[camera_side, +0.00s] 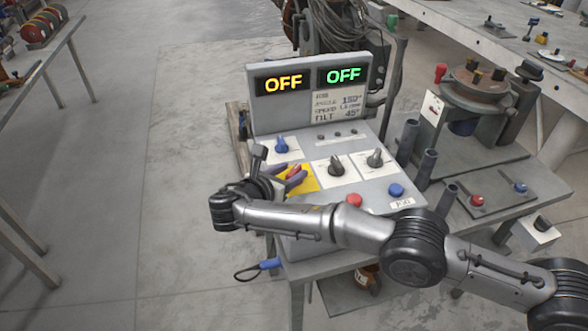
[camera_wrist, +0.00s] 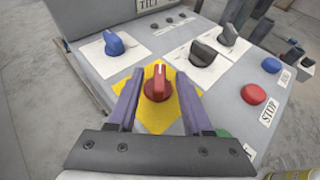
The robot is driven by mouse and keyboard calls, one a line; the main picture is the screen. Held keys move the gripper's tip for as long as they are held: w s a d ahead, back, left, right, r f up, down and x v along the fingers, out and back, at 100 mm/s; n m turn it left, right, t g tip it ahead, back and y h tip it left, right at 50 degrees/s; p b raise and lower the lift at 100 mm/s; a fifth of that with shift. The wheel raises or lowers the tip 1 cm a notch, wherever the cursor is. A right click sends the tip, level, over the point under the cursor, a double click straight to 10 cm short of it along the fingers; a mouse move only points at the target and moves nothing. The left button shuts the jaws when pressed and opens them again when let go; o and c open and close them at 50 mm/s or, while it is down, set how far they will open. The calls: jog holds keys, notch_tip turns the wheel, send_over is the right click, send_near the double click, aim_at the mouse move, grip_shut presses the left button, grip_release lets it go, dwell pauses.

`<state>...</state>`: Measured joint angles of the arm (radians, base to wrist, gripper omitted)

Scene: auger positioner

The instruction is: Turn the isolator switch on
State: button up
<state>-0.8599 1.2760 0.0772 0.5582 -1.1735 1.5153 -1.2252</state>
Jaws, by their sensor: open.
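The isolator switch is a red rotary knob (camera_wrist: 158,83) with a white pointer line, on a yellow plate (camera_wrist: 152,120). In the wrist view the pointer line points up, away from my gripper. In the side view the yellow plate (camera_side: 309,184) is at the left front of the grey console, and the knob is partly covered by my fingers. My gripper (camera_wrist: 158,88) is open, with its two purple fingers on either side of the red knob. It also shows in the side view (camera_side: 292,178). I cannot tell whether a finger touches the knob.
A blue knob (camera_wrist: 115,43) and two dark knobs (camera_wrist: 204,50) (camera_wrist: 228,34) stand beyond the switch. A red STOP button (camera_wrist: 254,94) and a blue button (camera_wrist: 271,65) are on the right. Two displays on the console read OFF, one yellow (camera_side: 283,83), one green (camera_side: 343,75).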

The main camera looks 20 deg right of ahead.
jog(key=v, duration=0.9)
jog(key=shift+s+a+r, duration=0.15)
jog(key=shift+s+a, duration=0.1)
jog(key=shift+a, duration=0.05)
jog(key=shift+o, duration=0.2)
